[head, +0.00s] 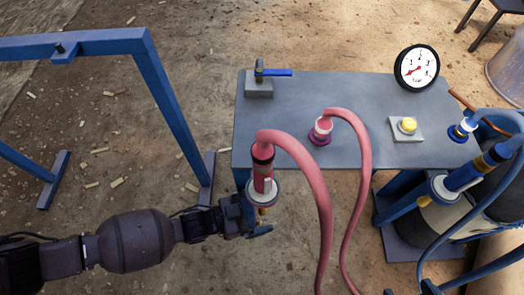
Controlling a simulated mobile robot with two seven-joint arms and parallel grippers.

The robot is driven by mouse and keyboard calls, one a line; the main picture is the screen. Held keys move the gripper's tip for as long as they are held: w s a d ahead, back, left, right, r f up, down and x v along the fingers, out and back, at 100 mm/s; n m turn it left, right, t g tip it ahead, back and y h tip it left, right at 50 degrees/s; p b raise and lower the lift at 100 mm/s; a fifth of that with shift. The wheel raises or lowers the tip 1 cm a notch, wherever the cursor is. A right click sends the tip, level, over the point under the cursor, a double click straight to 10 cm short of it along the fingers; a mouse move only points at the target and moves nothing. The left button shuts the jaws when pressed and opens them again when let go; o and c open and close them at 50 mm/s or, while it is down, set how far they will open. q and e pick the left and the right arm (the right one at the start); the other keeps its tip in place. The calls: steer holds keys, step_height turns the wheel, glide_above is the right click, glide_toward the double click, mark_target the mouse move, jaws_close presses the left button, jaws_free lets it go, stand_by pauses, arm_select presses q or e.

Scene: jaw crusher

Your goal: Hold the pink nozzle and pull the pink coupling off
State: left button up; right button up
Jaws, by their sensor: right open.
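A pink nozzle (262,178) stands upright off the table's front left corner, with a pale flange around it and a brass tip below. A pink coupling (263,150) with dark and brass-coloured bands sits on top of it, joined to a thick pink hose (315,190). My right gripper (251,217) is open beside the lower part of the nozzle, just below and left of the flange. A gap or contact between its fingers and the nozzle cannot be told. My left gripper is not in view.
The grey table (300,95) holds a blue-handled valve (272,72), a second pink hose fitting (320,130), a yellow button (407,125) and a gauge (417,67). A blue frame (170,110) stands at left. Blue hoses and fittings crowd the right.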

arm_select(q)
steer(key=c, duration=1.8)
